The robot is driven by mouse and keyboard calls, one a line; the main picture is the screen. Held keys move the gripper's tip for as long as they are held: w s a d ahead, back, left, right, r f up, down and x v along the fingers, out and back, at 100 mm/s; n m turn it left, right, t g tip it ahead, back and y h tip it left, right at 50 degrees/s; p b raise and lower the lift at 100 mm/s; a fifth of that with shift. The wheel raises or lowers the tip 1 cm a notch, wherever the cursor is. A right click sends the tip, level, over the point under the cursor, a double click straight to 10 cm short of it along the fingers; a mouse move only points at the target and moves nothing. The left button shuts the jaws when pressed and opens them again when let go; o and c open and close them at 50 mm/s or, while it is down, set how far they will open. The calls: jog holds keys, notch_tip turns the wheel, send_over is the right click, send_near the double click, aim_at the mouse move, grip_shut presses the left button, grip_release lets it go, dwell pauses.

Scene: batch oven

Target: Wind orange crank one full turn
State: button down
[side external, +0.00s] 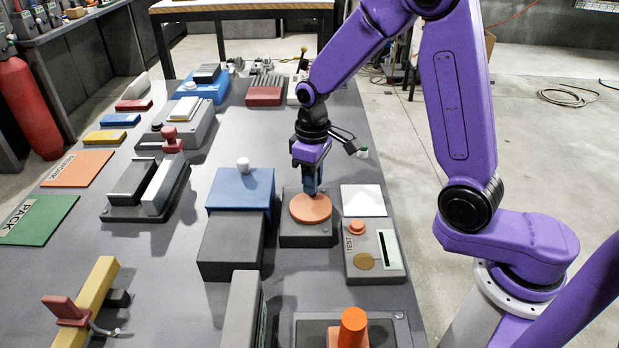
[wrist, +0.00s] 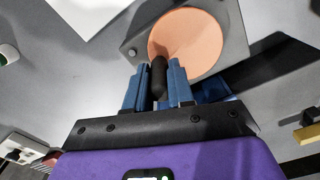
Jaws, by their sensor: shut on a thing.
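The orange crank (side external: 311,209) is a round disc lying flat on a dark grey block (side external: 305,236) near the right side of the table. It also shows in the wrist view (wrist: 193,42), with a black upright handle (wrist: 158,72) near its rim. My gripper (side external: 312,188) points down over the far part of the disc. In the wrist view, its blue fingers (wrist: 158,85) are shut on the black handle, one on each side. The handle is hidden behind the fingers in the side external view.
A blue-topped box (side external: 240,187) stands just left of the crank block. A TEST panel (side external: 372,245) with an orange button is close on the right. An orange cylinder (side external: 353,325) stands at the near edge.

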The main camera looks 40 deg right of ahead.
jog(key=shift+s+d+m, duration=0.2)
jog(key=shift+m, duration=0.8)
jog(key=c, duration=1)
grip_release()
notch_tip(320, 180, up, 18)
jog(key=shift+f, duration=0.25)
